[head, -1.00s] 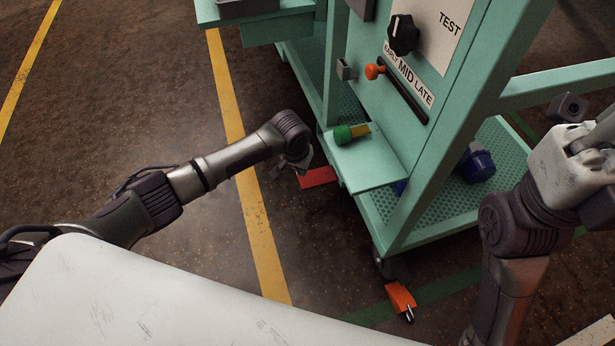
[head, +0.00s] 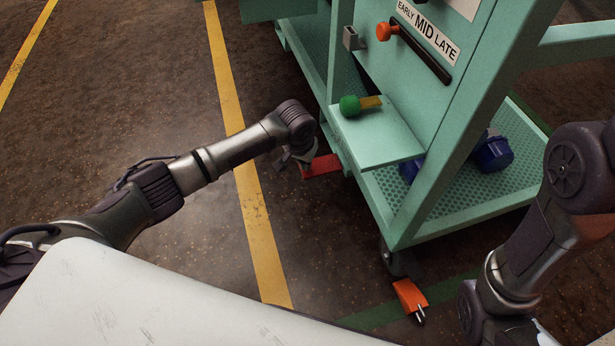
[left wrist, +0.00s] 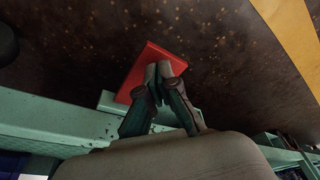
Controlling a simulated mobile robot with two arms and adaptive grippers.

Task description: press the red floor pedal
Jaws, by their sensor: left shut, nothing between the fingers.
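The red floor pedal (head: 322,166) lies low at the left foot of the green test stand in the head view. My left gripper (head: 299,164) is at the pedal's left end, pointing down. In the left wrist view the red pedal (left wrist: 148,72) shows as a flat red plate, and the shut, empty fingertips (left wrist: 158,70) overlap its middle. I cannot tell for sure whether they touch it. My right gripper is out of the head view; only part of my right arm shows.
The green stand (head: 432,130) is right of the pedal, with a shelf (head: 385,145) above it holding a green-knobbed part (head: 352,106). An orange caster pedal (head: 410,296) is at the stand's near wheel. Open floor with a yellow line (head: 255,215) lies left.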

